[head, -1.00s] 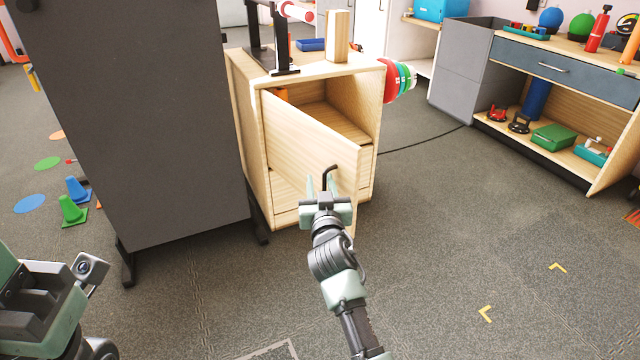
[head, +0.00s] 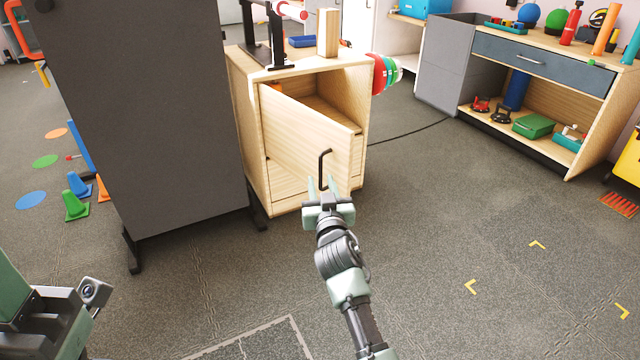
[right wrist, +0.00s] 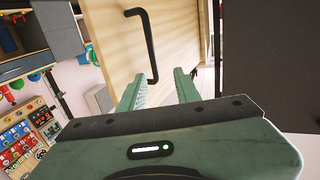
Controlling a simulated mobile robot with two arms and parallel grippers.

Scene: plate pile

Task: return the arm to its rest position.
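My right gripper (head: 323,186) is in front of the wooden cabinet (head: 248,140), its fingers pointing at the partly open, slanted door (head: 290,125). In the right wrist view, the two green fingers (right wrist: 160,92) are spread apart with nothing between them. The black door handle (head: 323,168) is just beyond the fingertips; it also shows in the right wrist view (right wrist: 149,42), free of the fingers. Part of my left arm (head: 45,315) shows at the lower left, but its gripper fingers are out of view.
A tall dark grey panel (head: 150,120) on black feet stands left of the cabinet. A workbench (head: 545,65) with a drawer and shelf stands at the back right. The carpet floor (head: 440,220) to the right is open.

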